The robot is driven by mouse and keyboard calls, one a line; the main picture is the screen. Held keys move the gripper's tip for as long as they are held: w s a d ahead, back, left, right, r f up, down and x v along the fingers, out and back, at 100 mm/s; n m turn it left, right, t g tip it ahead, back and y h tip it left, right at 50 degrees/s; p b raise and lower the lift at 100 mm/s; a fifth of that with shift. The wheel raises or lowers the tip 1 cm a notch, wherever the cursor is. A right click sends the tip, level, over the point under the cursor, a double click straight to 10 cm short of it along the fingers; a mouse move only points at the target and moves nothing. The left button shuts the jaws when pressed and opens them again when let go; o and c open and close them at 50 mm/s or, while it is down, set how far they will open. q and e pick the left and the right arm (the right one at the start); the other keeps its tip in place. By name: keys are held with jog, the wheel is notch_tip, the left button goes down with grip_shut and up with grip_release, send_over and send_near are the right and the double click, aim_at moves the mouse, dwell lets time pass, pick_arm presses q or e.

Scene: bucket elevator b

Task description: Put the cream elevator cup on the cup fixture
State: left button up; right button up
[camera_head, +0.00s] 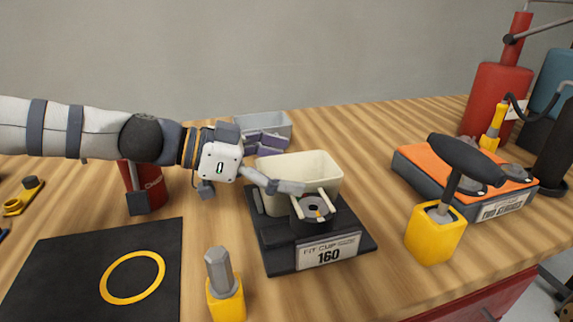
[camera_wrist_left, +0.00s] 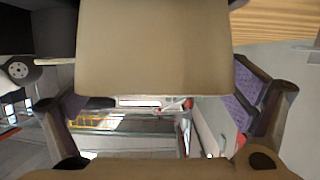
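The cream elevator cup (camera_head: 300,165) is an open box. It is over the rear of the black cup fixture (camera_head: 281,262), whose plate reads "FIT CUP SIZE 160". A round black hub with a small orange mark stands in front of the cup, with pale bars at either side. I cannot tell whether the cup is fully seated. My left gripper (camera_head: 285,187) is at the cup's left side, one finger across its near side. In the left wrist view, the cup (camera_wrist_left: 155,50) lies between both purple-padded fingers, which appear to touch its edges. My right gripper is not in view.
Right are an orange-topped block (camera_head: 440,175) and a black-handled tool in a yellow holder (camera_head: 434,240). A yellow holder (camera_head: 226,302) is in front. A black mat (camera_head: 60,270) with a yellow ring lies left.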

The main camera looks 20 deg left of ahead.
pick_arm(q)
jog(key=shift+r, duration=0.45)
jog(key=p+v, duration=0.4)
jog(key=v, duration=0.8)
jog(key=shift+f, duration=0.25)
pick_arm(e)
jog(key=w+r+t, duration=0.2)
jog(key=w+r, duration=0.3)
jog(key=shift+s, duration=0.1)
